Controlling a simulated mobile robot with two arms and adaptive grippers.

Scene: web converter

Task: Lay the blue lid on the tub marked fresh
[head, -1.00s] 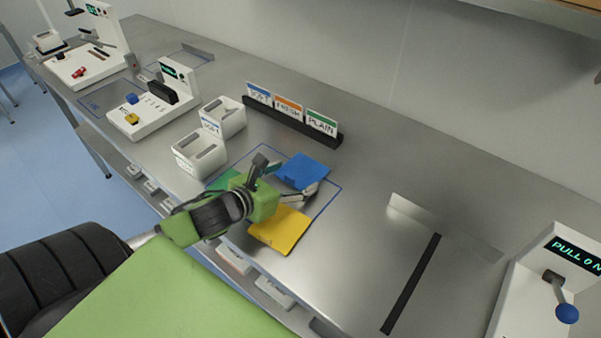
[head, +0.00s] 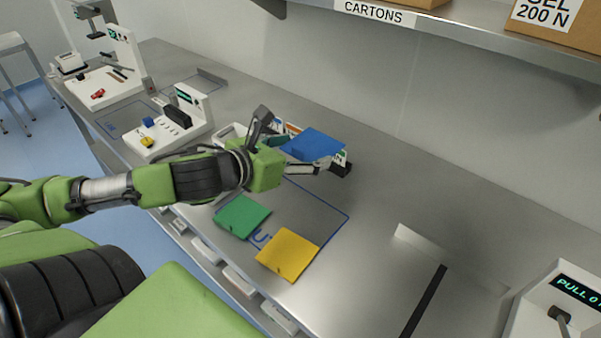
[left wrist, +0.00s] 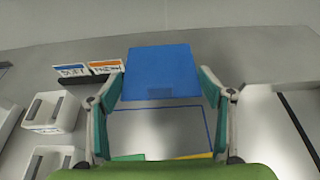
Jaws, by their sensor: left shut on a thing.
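My left gripper (head: 297,148) is shut on the blue lid (head: 318,144) and holds it above the bench. In the left wrist view the lid (left wrist: 160,72) lies flat between the two fingertips (left wrist: 160,92). White tubs with slots (left wrist: 47,112) stand at the left of that view. In the head view they are mostly behind my gripper, with one tub's edge (head: 228,131) showing. I cannot read the fresh mark on any tub now. My right gripper is not in view.
White devices (head: 175,125) stand at the left, and a pull tester (head: 560,300) at the right. A shelf (head: 440,22) hangs above. The bench right of the outline is mostly clear.

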